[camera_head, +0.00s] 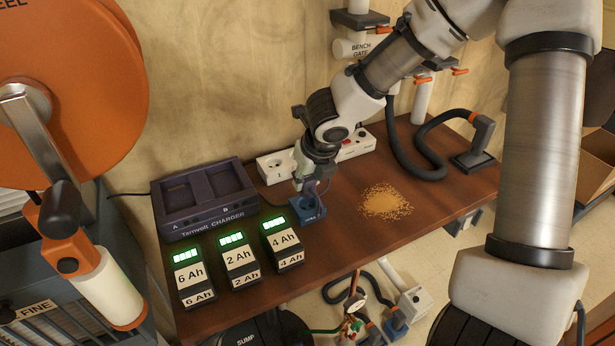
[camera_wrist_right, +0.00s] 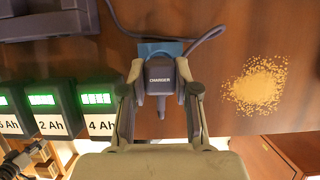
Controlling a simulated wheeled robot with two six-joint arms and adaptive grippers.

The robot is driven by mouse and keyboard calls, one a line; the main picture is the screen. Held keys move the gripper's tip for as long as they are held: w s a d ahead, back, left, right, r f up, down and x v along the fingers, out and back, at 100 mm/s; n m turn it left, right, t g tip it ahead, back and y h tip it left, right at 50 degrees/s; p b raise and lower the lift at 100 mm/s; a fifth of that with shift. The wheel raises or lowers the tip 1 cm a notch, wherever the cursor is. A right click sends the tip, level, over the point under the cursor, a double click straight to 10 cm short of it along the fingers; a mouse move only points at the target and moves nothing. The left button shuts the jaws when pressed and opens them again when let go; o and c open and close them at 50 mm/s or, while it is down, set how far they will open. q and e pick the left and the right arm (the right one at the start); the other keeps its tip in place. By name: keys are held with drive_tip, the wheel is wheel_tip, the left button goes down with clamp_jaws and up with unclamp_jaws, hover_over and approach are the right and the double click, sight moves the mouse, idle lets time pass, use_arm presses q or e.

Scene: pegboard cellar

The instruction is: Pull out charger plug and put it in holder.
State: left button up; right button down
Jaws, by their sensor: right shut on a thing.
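The dark charger plug (camera_wrist_right: 159,72), labelled CHARGER, is between the fingers of my right gripper (camera_wrist_right: 160,90), which is shut on it. A thin purple-grey cable runs from the plug to the upper right in the wrist view. The blue holder (camera_wrist_right: 162,48) shows just behind the plug there. In the head view my right gripper (camera_head: 308,188) is low over the bench, right at the blue holder (camera_head: 311,212). I cannot tell whether the plug touches the holder. The white power strip (camera_head: 272,168) lies behind the gripper. My left gripper is not in view.
The dual-bay charger (camera_head: 205,205) stands at the back left. Three batteries (camera_head: 238,260) with green displays stand in front of it. A sawdust pile (camera_head: 386,201) lies right of the holder. A black hose and nozzle (camera_head: 477,140) are at the bench's right end.

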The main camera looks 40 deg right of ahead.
sight(310, 187)
drive_tip(key=shift+f+b, duration=1.85)
drive_tip(key=shift+f, duration=0.35)
idle(2.0)
drive_tip(key=shift+r, duration=0.1)
idle(0.5)
drive_tip(key=shift+c, duration=1.4)
unclamp_jaws()
wheel_tip(310, 187, up, 7)
drive_tip(key=p, duration=0.7)
